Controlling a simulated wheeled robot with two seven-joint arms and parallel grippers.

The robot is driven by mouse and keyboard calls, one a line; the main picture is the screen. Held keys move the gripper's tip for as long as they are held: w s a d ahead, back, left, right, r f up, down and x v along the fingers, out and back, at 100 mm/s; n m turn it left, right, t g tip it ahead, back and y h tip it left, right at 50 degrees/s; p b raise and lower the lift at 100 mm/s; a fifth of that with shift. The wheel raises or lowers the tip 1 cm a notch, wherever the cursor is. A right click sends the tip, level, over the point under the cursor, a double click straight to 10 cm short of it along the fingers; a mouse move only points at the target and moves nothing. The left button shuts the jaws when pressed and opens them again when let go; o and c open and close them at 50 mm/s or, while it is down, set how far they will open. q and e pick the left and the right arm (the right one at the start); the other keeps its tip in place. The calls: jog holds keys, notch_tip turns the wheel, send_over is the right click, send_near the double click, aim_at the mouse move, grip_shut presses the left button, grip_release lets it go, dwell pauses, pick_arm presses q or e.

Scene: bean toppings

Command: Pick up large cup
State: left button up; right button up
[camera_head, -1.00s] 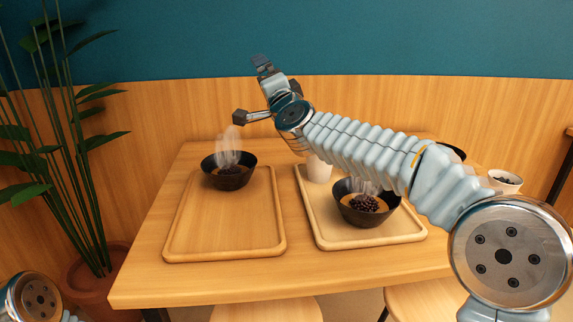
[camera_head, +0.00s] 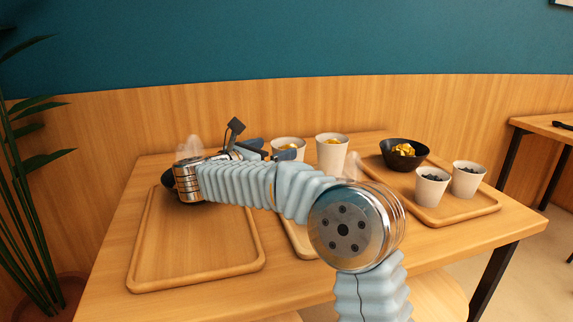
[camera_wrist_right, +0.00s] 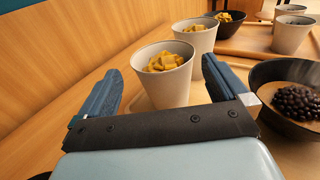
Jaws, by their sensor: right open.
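Two white cups with yellow pieces stand at the back of the table. The nearer one in the right wrist view (camera_wrist_right: 164,88) is the left cup in the head view (camera_head: 288,144), partly hidden by my gripper. The other cup, right of it in the head view (camera_head: 332,152), stands behind it in the wrist view (camera_wrist_right: 196,38). I cannot tell for sure which is larger. My right gripper (camera_head: 270,149) is open and empty, its fingers (camera_wrist_right: 160,65) pointing at the nearer cup; I cannot tell whether they flank it. My left gripper is out of view.
A bean bowl (camera_wrist_right: 296,104) stands close to the right finger. The right tray (camera_head: 462,212) holds a dark bowl (camera_head: 404,154) and two cups (camera_head: 432,187). The left tray (camera_head: 190,250) is mostly bare; a dark bowl (camera_head: 170,179) is largely hidden by my wrist.

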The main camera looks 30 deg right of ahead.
aim_at(298, 141)
jog(key=p+x, duration=0.1)
jog(key=x, duration=0.5)
jog(key=shift+d+f, duration=0.15)
jog(key=shift+d, duration=0.15)
jog(key=c, duration=1.4)
